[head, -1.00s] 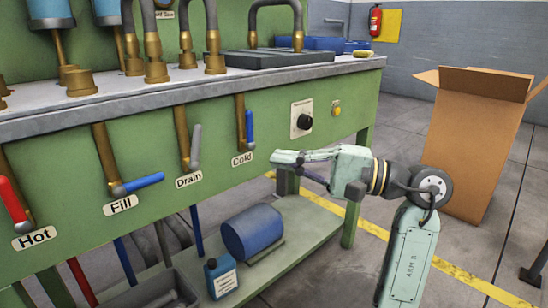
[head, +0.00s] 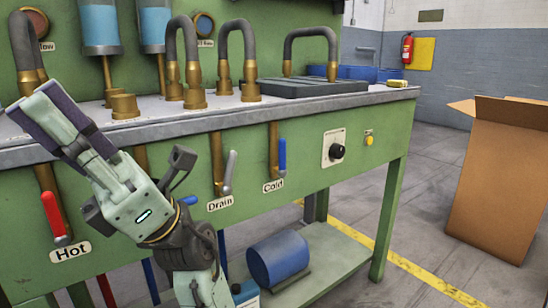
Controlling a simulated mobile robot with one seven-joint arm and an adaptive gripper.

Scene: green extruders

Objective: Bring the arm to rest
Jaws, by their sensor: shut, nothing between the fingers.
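My gripper (head: 30,103) is at the left of the head view, raised in front of the green extruder bench (head: 318,207). Its fingers point up and left, are shut together and hold nothing. The gripper body overlaps the bench's grey top edge in the picture. Whether it touches the bench cannot be told. My wrist and forearm come up from the bottom and hide the Fill valve, except for a bit of blue at its handle.
A red Hot handle (head: 54,214) is close to the gripper in the picture. The grey Drain handle (head: 229,172) and blue Cold handle (head: 282,155) stand upright. A blue drum (head: 278,259) lies on the lower shelf. A cardboard box (head: 503,188) stands right, with open floor between.

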